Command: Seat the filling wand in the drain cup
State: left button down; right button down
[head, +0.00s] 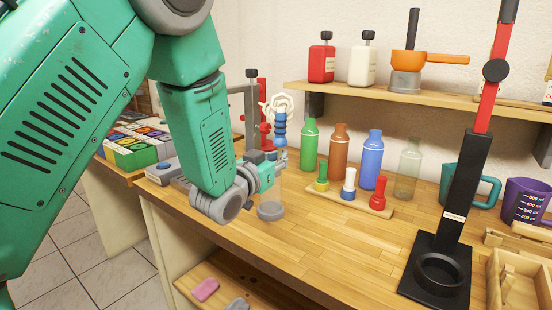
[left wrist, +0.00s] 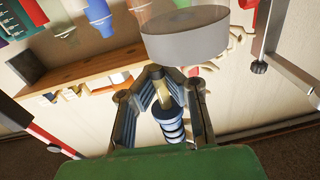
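The filling wand has a blue ribbed handle (head: 280,130) with a white coil above it, upright near the bench's left part. My left gripper (head: 274,163) is shut on it below the handle. In the left wrist view, which looks upside down, my gripper's fingers (left wrist: 166,92) close around a yellowish part next to the blue ribs (left wrist: 170,124). Straight below the gripper is a clear cylinder with a grey base (head: 271,211), which looks like the drain cup; the base also shows in the left wrist view (left wrist: 188,35). I cannot tell whether the wand's lower end is inside. My right gripper is not in view.
A grey post stand (head: 252,105) with red parts is close behind the wand. Several bottles (head: 339,150) and a small wooden rack (head: 347,197) stand to the right. A black stand with a red lever (head: 455,205) is farther right. The bench's front middle (head: 330,245) is clear.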

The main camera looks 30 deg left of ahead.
pick_arm(q)
jog(key=shift+a, duration=0.7)
jog(key=shift+d, duration=0.15)
jog(key=shift+r, duration=0.1)
jog(key=shift+a, duration=1.35)
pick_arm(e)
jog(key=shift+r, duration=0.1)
pick_arm(q)
jog(key=shift+d, duration=0.1)
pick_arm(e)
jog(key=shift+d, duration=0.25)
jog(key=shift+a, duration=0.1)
pick_arm(q)
jog(key=shift+a+f, duration=0.2)
jog(key=shift+f, duration=0.4)
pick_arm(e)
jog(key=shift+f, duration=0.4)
